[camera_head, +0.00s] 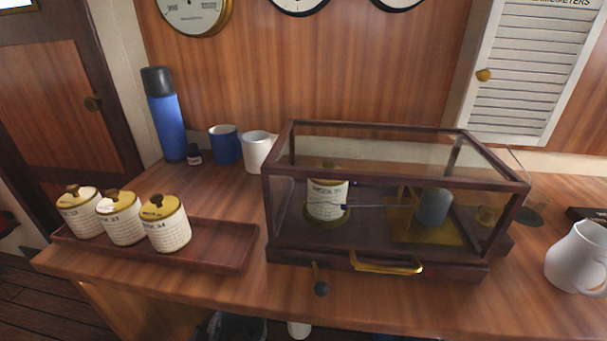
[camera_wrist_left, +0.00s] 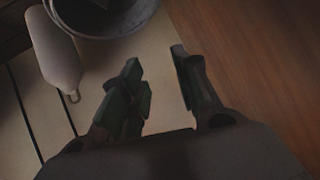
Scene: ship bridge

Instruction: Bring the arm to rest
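My left gripper (camera_wrist_left: 156,58) shows in the left wrist view, with its two dark fingers apart and nothing between them. It hangs over the floor, with a grey round bin (camera_wrist_left: 120,28) and a white bottle-like object (camera_wrist_left: 55,50) near its fingertips on the left. I cannot make out either gripper in the head view. My right gripper is in neither view.
The wooden counter (camera_head: 170,285) holds a glass case (camera_head: 380,262) with instruments inside, a tray (camera_head: 225,258) with three lidded jars (camera_head: 122,225), a blue flask (camera_head: 167,125), two cups (camera_head: 257,155) and a white jug (camera_head: 578,262). A wooden surface (camera_wrist_left: 255,60) is right of my left gripper.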

